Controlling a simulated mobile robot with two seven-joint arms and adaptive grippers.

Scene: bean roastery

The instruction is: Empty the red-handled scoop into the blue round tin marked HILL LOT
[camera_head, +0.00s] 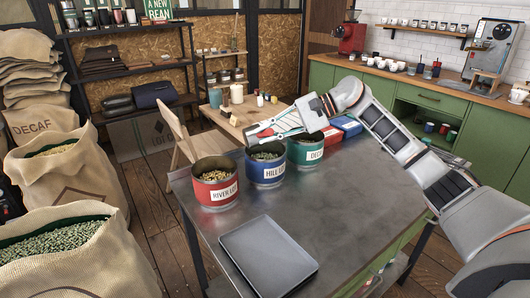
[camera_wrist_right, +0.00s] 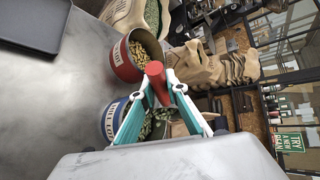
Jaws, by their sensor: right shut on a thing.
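My right gripper (camera_head: 262,133) is over the blue round tin marked HILL LOT (camera_head: 266,174), with its fingers pointing left. In the right wrist view, the right gripper (camera_wrist_right: 158,90) has its teal fingers closed around the red handle of the scoop (camera_wrist_right: 155,72). The scoop's bowl is not clearly seen, so I cannot tell what is in it. The blue tin (camera_wrist_right: 108,118) is partly hidden behind the fingers there. Greenish beans show inside this tin. My left gripper is not in view.
A red tin marked RIVER LOT (camera_head: 217,192) stands left of the blue tin, and a green tin (camera_head: 306,153) stands right. A dark flat tray (camera_head: 268,256) lies at the table's front. Red and blue boxes (camera_head: 347,125) lie behind. The steel table (camera_head: 370,190) is clear at right.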

